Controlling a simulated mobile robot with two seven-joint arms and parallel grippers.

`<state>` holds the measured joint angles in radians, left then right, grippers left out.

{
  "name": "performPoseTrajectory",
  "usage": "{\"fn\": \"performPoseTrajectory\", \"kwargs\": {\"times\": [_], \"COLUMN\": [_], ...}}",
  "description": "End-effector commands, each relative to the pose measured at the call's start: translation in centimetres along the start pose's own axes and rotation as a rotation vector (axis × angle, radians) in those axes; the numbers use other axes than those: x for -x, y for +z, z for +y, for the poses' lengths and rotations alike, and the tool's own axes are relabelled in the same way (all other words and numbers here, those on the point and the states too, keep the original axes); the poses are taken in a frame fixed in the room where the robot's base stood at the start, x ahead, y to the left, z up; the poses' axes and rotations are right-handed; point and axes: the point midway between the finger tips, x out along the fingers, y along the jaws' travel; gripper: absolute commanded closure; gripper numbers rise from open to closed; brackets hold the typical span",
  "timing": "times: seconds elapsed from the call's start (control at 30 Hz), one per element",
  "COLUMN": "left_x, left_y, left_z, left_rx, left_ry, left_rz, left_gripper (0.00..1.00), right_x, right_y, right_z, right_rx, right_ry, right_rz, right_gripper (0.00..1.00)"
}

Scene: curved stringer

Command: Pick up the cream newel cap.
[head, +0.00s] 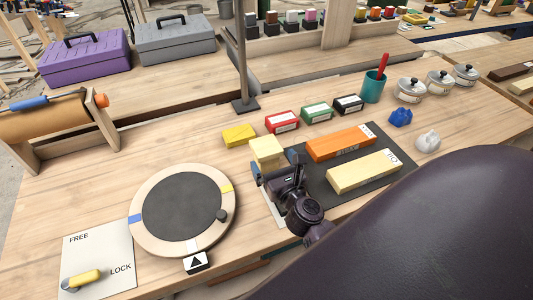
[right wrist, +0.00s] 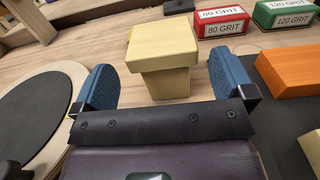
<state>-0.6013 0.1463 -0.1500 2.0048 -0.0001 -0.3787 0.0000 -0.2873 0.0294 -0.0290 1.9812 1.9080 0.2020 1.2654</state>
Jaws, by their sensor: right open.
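The cream newel cap (head: 266,148) stands upright on the wooden bench, between the round turntable and the dark mat. In the right wrist view the newel cap (right wrist: 162,42) has a wide square top over a narrower block. My right gripper (head: 279,168) is open at its near side. In the right wrist view the blue-padded fingers of the right gripper (right wrist: 162,75) stand apart, one to each side of the narrower block, with a visible gap on both sides. The newel cap is not gripped. My left gripper is not in view.
A yellow block (head: 239,135) and red, green and black grit boxes (head: 282,121) stand behind the cap. Orange and cream bars lie on the dark mat (head: 318,172) to the right. The turntable (head: 143,228) is close on the left.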

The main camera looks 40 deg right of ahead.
Motion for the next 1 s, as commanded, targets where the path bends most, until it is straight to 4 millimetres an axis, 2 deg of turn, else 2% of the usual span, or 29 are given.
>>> {"fn": "performPoseTrajectory", "kwargs": {"times": [0.17,0.5,0.83,1.0], "left_x": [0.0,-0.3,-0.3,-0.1], "left_y": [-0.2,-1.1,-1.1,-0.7], "left_z": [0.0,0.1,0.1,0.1], "left_rx": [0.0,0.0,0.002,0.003], "left_ry": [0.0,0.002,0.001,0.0], "left_rz": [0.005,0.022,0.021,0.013], "left_gripper": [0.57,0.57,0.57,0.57], "right_x": [-0.9,-5.0,-5.6,-5.5], "right_y": [0.0,-0.2,-0.3,-0.3], "right_z": [0.0,-0.1,-0.1,-0.1], "right_rx": [0.002,0.002,0.002,0.002], "right_ry": [0.001,0.001,0.0,0.001], "right_rz": [-0.001,0.0,0.002,0.002], "right_gripper": [0.0,0.0,0.0,0.24]}}
